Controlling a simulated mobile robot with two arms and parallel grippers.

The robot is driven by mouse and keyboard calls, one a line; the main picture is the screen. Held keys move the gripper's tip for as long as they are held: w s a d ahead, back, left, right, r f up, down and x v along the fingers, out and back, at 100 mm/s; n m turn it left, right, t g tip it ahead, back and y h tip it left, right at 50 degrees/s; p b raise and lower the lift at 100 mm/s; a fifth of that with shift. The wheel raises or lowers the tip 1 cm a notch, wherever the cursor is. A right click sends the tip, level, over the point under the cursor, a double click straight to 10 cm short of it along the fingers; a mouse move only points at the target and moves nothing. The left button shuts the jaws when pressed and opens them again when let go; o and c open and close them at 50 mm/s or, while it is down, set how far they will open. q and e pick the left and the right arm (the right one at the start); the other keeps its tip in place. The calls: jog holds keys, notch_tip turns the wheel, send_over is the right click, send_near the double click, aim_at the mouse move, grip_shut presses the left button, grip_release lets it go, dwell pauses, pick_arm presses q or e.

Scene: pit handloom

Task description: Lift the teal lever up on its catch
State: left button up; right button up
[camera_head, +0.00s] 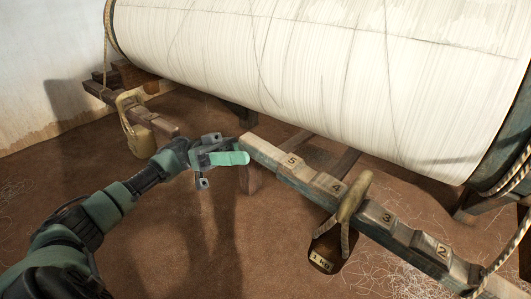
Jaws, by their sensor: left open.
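The teal lever (229,158) shows as a light green, rounded grip near the left end of a notched wooden beam. My left gripper (206,161) is at its left end, with one finger above the level of the grip and one below. The gripper is open. I cannot tell whether a finger touches the grip. The gripper hides the lever's left part, and I cannot make out the catch. My right gripper is not in view.
The wooden beam (264,150) has steps numbered 5 to 2. A weight marked 1 KG (322,259) hangs from it between 4 and 3. A large roll of white warp (310,70) fills the top. A tan can-like object (136,128) is at left. Brown floor lies open below.

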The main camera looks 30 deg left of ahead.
aim_at(278, 152)
pick_arm(q)
jog(key=shift+b+x, duration=0.3)
jog(key=shift+x, duration=1.6)
grip_shut()
